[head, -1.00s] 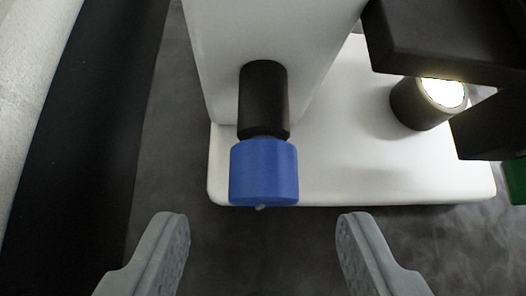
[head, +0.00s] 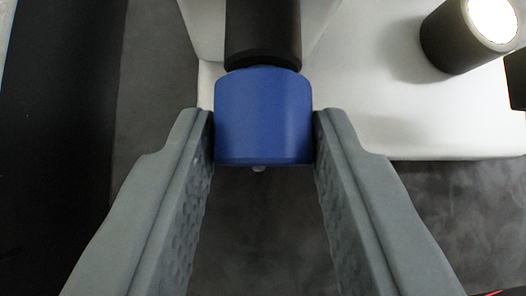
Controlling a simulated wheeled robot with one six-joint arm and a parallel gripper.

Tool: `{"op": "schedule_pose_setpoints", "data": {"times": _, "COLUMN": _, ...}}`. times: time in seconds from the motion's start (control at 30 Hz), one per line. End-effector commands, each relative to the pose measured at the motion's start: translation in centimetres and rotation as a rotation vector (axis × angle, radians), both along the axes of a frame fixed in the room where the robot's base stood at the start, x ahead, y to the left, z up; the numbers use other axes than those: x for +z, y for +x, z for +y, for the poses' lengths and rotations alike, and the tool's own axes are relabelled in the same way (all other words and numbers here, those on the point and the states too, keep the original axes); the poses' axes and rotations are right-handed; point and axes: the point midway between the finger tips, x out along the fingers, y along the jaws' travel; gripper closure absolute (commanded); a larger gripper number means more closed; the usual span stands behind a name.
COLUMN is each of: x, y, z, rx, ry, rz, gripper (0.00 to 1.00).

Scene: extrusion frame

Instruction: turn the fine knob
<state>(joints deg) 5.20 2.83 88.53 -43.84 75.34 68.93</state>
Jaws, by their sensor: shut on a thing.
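The far side of the knob is hidden.
The white base (head: 430,125) spreads to the right behind my right finger. A black cylinder with a bright lamp (head: 492,18) stands on it at the upper right. A black strip (head: 55,120) runs along the left. The dark grey surface (head: 260,235) in front is clear.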

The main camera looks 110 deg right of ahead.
Motion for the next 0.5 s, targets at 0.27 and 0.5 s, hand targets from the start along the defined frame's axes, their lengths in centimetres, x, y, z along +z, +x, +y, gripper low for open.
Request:
{"op": "schedule_pose_setpoints", "data": {"times": 0.27, "x": 0.01, "y": -0.40, "z": -0.14, "rx": 0.001, "ry": 0.063, "rz": -0.175, "gripper": 0.92}}
{"op": "schedule_pose_setpoints", "data": {"times": 0.5, "x": -0.05, "y": -0.50, "z": -0.21, "rx": 0.000, "ry": 0.115, "rz": -0.318, "gripper": 0.92}}
